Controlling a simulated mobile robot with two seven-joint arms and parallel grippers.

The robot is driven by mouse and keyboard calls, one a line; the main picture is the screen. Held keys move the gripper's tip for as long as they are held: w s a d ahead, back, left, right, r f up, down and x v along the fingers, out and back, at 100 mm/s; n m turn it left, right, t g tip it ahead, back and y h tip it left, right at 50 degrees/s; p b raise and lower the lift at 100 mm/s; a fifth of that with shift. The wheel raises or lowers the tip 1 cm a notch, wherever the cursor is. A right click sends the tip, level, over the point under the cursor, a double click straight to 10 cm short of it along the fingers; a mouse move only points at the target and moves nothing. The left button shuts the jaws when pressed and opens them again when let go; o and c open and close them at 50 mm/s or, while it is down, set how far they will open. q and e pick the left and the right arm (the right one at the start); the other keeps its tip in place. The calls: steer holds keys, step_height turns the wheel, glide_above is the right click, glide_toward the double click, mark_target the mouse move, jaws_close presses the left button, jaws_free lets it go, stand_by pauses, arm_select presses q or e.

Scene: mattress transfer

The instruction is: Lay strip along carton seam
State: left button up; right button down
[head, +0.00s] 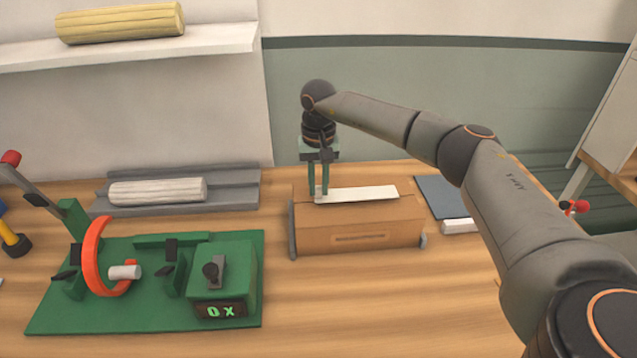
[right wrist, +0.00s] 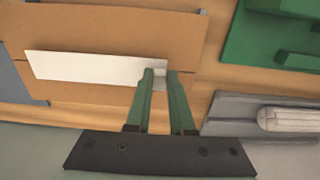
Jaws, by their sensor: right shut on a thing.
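A brown carton (head: 355,238) lies on the wooden table between two grey end pieces. A flat white strip (head: 362,194) lies along the carton's top, roughly lengthwise. My right gripper (head: 318,198) points down over the strip's left end and is shut on that end. In the right wrist view, the strip (right wrist: 85,68) stretches left from my right gripper (right wrist: 161,74) across the carton (right wrist: 110,25), slightly slanted to the carton's edges. The seam is mostly hidden under the strip; a short line continues past it. My left gripper is out of view.
A green fixture (head: 150,305) with an orange ring (head: 92,255) stands at the left. A grey tray (head: 235,190) holding a pale roll (head: 158,191) lies behind it. A dark pad (head: 437,192) and a white roll (head: 458,226) lie right of the carton. The table in front is clear.

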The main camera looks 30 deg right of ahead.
steer(key=shift+f+b, duration=0.4)
steer(key=shift+f, duration=0.3)
steer(key=c, duration=0.7)
jaws_free()
steer(key=shift+r, duration=0.1)
